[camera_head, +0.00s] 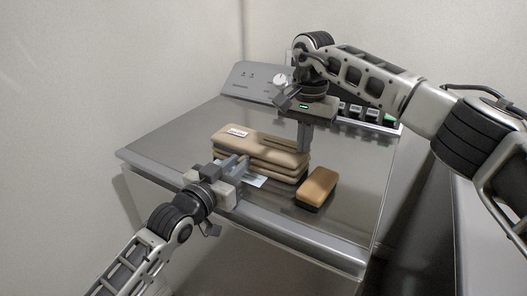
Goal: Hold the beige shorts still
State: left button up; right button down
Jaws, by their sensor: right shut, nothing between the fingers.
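The beige shorts (262,148) lie as a thick folded stack on top of the washer, with a small white label on the upper left. My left gripper (240,166) is low at the front left side of the stack, its fingers pointing at it. Whether the fingers touch or grip the fabric is hard to tell. My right gripper (304,142) points down at the right end of the stack, shut and empty. Its fingers hide part of that end. I cannot tell whether they touch the shorts.
A brown block with a dark base (318,187) sits on the lid right of the stack. The washer's grey top (180,140) is clear at left and far right. The control panel (250,82) stands at the back. Walls close in behind and left.

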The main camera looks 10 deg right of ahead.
pick_arm(q)
jog(key=shift+o, duration=0.9)
pick_arm(e)
jog(key=shift+s+f, duration=0.1)
jog(key=shift+f, duration=0.2)
pick_arm(q)
jog(key=v, duration=1.2)
jog(key=shift+r, duration=0.15)
pick_arm(e)
jog(key=shift+r, duration=0.15)
